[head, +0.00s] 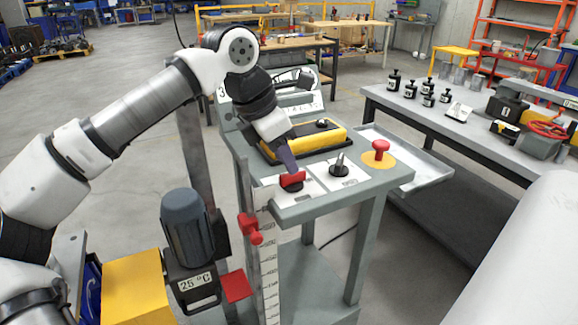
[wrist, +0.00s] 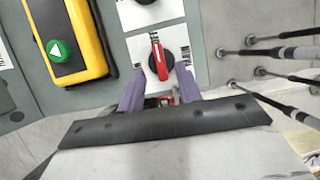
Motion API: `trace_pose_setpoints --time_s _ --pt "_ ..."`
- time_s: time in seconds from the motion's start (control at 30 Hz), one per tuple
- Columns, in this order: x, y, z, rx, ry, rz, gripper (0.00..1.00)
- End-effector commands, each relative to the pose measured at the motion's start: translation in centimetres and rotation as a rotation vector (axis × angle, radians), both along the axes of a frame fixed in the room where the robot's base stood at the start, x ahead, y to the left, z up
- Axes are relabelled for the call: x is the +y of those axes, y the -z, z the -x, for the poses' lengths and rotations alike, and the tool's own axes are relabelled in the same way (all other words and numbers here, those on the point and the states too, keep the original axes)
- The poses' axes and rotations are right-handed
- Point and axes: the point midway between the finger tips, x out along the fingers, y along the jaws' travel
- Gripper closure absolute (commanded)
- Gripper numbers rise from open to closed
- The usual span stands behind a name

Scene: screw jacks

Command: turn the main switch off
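The main switch appears to be the red handle on a black round dial, set on a white plate at the near left corner of the grey console; it shows in the head view (head: 292,181) and the wrist view (wrist: 155,60). In the wrist view the red handle points nearly along the picture's vertical, slightly tilted. My gripper (wrist: 158,76) has its two purple fingers apart, one toward each side of the handle's lower end, with gaps visible. In the head view my gripper (head: 285,160) is right above the switch and partly hides it. Contact cannot be told.
On the console (head: 330,203), a black selector knob (head: 340,168) and a red mushroom button (head: 380,150) on yellow stand to the right. A yellow box (head: 310,140) with a green button (wrist: 58,50) lies behind. A red clamp (head: 249,229) sits on the scale at left.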

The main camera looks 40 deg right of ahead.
Motion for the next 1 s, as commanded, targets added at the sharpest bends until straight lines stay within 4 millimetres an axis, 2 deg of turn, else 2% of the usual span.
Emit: trace_pose_setpoints --time_s 0.2,0.4,0.6,1.0 --pt "1.9 -4.9 -0.5 -0.003 -0.002 0.003 0.65" --pt "3.2 -8.1 -0.9 -0.002 -0.002 0.003 0.65" --pt "3.8 -9.4 -1.0 0.000 0.001 0.001 0.65" --pt "3.8 -9.5 -1.0 0.000 0.001 0.001 0.65"
